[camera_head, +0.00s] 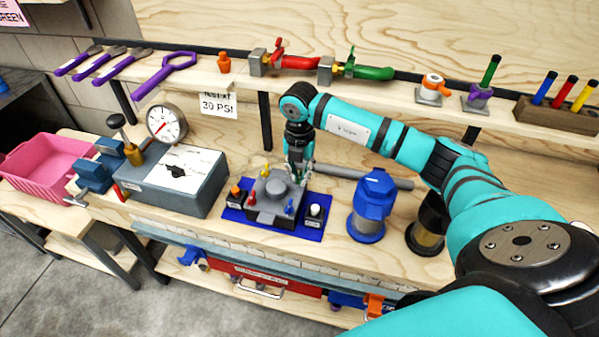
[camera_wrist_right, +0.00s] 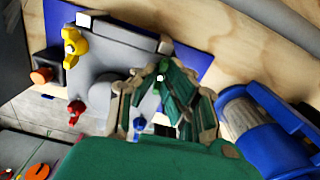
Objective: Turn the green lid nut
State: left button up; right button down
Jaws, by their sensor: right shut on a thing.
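The grey lid (camera_head: 270,187) sits on a fixture on a blue mat (camera_head: 297,229) on the bench. Yellow (camera_head: 265,172), red (camera_head: 251,199) and blue (camera_head: 289,207) nuts show around its edge. My right gripper (camera_head: 299,176) points down at the lid's far right corner. In the right wrist view its fingers (camera_wrist_right: 163,98) are shut at the fourth nut place, beside the blue nut (camera_wrist_right: 140,124). The green lid nut is mostly hidden between the fingers, whose pads are also green. The yellow nut (camera_wrist_right: 74,42) and red nut (camera_wrist_right: 76,112) stand clear. My left gripper is not in view.
A blue filter housing (camera_head: 370,205) stands close right of the mat, near my right wrist. A grey test box (camera_head: 172,180) with a gauge (camera_head: 166,124) stands left. An orange button (camera_head: 235,193) and a white-topped button (camera_head: 315,211) flank the lid. A shelf with valves runs behind.

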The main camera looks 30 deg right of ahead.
jog(key=shift+m, duration=0.4)
jog(key=c, duration=1.5)
grip_release()
jog(key=shift+o, duration=0.2)
jog(key=shift+n, duration=0.3)
